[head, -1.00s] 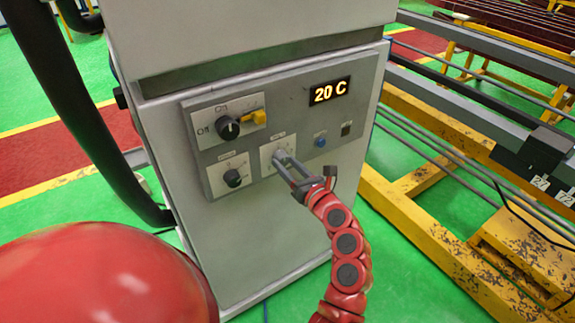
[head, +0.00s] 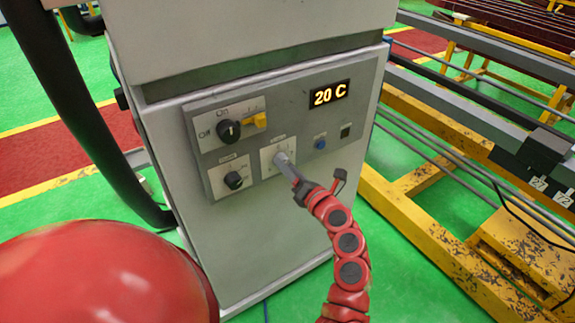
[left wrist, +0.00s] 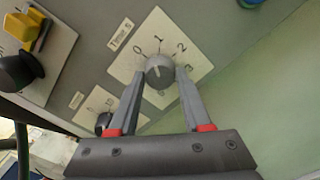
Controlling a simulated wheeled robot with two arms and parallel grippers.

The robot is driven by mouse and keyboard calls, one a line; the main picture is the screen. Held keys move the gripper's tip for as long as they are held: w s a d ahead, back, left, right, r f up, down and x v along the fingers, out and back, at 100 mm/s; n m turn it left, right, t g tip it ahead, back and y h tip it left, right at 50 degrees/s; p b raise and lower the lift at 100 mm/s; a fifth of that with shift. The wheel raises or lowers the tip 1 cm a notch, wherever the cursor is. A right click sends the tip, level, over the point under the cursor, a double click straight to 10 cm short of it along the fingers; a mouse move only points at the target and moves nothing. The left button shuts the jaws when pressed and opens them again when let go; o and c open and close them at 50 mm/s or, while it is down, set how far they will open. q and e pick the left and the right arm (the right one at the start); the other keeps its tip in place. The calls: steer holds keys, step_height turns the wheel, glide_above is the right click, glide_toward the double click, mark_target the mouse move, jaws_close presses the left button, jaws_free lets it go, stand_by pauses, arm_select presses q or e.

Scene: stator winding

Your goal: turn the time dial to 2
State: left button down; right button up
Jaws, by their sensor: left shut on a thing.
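The time dial is a round grey knob (left wrist: 160,69) on a white plate (left wrist: 190,50) marked 0, 1, 2 and 3, with a "Time" label above it. In the left wrist view the fingers of my left gripper (left wrist: 160,77) stand on either side of the knob and are shut on it. I cannot tell clearly which number the knob points to. In the head view the left gripper (head: 283,161) reaches the dial's plate (head: 268,158), and its fingers hide the knob. My right gripper is not in view.
The panel also carries a black on/off knob (head: 229,131) with a yellow part (head: 255,121), another black knob (head: 233,180), a blue button (head: 320,143) and a "20 C" display (head: 330,95). A yellow frame (head: 400,215) stands to the right.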

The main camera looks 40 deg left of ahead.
arm_select(q)
steer(key=m+p, duration=0.6)
steer(key=m, duration=0.5)
steer(key=shift+m+p, duration=0.3)
steer(key=shift+m, duration=0.1)
stand_by(0.3)
steer(key=shift+c, duration=1.7)
jaws_free()
steer(key=b+v, duration=0.3)
steer(key=v, duration=1.4)
steer(key=shift+d+b, duration=0.25)
steer(key=shift+b, duration=0.05)
